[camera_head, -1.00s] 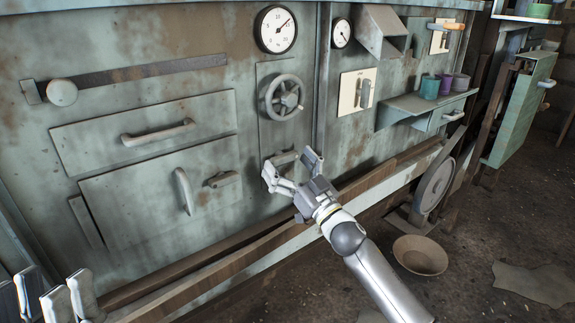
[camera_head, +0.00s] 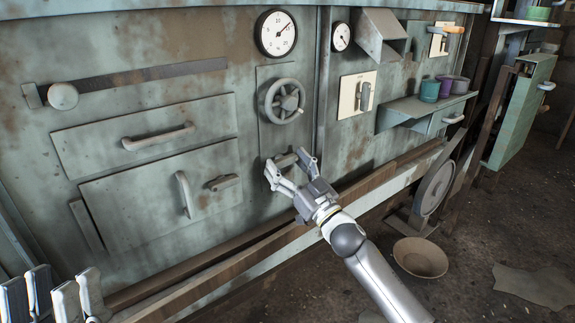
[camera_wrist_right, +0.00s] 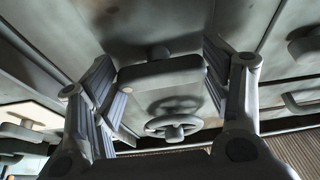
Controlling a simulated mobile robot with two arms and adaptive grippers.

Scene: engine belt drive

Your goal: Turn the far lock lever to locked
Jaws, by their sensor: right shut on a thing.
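The far lock lever (camera_head: 285,160) is a short grey bar on the narrow panel below the handwheel. It lies nearly level in the head view, partly hidden by my right gripper (camera_head: 288,166). My right gripper is shut on this lever, with one finger at each end of the bar. The right wrist view shows the lever (camera_wrist_right: 160,73) between the two fingers, its pivot knob behind it. A similar lever (camera_head: 222,182) sits on the lower door to the left. My left gripper (camera_head: 54,284) is at the lower left corner, open and empty, away from the panel.
A spoked handwheel (camera_head: 282,100) is just above the lever. A wooden rail (camera_head: 225,265) runs along the machine below. A shelf (camera_head: 410,104) with cups juts out at the right. A bowl (camera_head: 420,257) lies on the floor.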

